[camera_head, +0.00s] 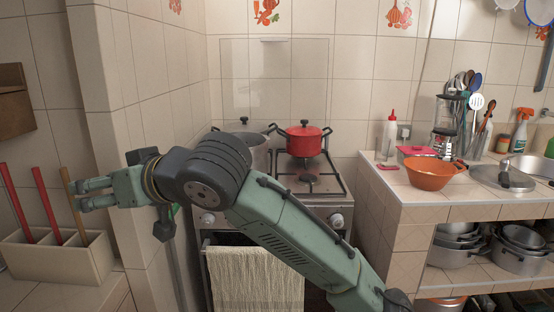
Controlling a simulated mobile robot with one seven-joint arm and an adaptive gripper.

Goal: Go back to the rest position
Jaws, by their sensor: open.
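My green arm reaches up from the lower right across the front of the stove (334,209) and bends left at a dark joint. My gripper (76,194) is at its left end, pointing left, with its fingers apart and nothing between them. It is in front of the tiled wall corner, above and near a cream holder (60,262) with red and wooden handles standing in it. The gripper's fingertips appear close to the wooden handle (74,205); I cannot tell if they touch.
A red pot (303,140) stands on the stove's back burner, with another pot partly hidden behind my arm. A towel (255,278) hangs on the oven front. The tiled counter (420,194) at right holds an orange bowl (430,175), a white bottle (389,137) and a utensil jar.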

